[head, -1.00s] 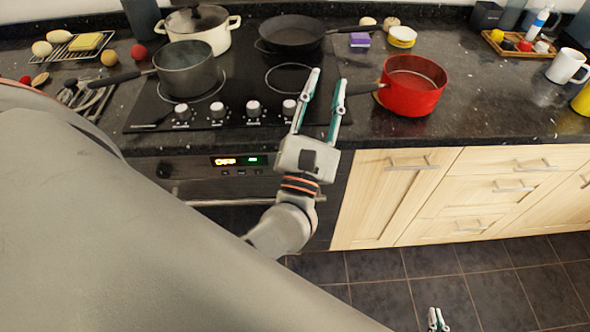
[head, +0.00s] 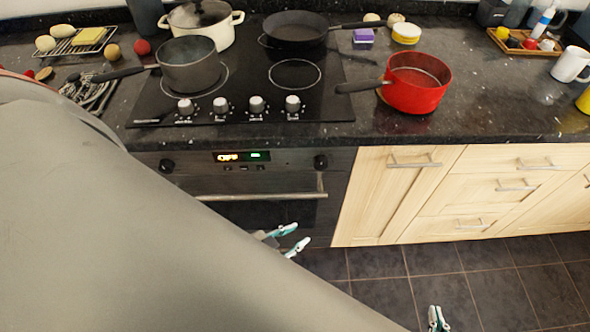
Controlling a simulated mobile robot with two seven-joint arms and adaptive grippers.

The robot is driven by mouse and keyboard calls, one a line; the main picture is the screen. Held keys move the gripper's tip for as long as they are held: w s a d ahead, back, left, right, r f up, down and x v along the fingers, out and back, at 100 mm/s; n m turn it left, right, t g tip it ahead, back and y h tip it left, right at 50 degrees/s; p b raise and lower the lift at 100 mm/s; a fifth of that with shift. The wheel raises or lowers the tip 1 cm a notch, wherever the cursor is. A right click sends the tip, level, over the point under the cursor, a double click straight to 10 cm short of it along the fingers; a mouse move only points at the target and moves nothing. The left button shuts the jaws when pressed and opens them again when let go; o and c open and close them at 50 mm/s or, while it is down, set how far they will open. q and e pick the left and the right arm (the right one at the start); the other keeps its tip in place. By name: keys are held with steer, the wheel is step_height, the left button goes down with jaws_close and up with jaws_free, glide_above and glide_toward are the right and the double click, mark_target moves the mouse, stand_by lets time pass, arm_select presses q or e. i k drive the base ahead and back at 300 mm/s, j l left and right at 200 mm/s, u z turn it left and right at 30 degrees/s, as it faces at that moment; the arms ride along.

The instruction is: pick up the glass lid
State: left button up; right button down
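The glass lid (head: 200,14) sits on the cream pot (head: 204,34) at the back left of the hob, with a dark knob in its middle. The top of the picture cuts close to it. My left gripper (head: 298,237) is low in front of the oven door, well below and away from the lid. Its two fingertips are apart with nothing between them; its base is hidden behind my arm. My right gripper (head: 437,318) shows only its fingertips at the bottom edge, over the floor, and its opening is unclear.
A grey saucepan (head: 188,66) stands on the hob in front of the cream pot. A black frying pan (head: 295,30) is to the pot's right. A red saucepan (head: 418,84) stands on the counter. A wire rack (head: 68,45) lies at left. The right counter has free room.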

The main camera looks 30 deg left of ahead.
mark_target(79, 87)
steer(key=u, duration=2.35)
steer(key=z, duration=2.05)
steer(key=k+j, duration=0.15)
steer(key=j, duration=0.25)
steer(key=k+j+u, duration=0.15)
steer(key=j, duration=0.25)
steer(key=k+j, duration=0.15)
steer(key=j, duration=0.25)
steer(key=u, duration=0.05)
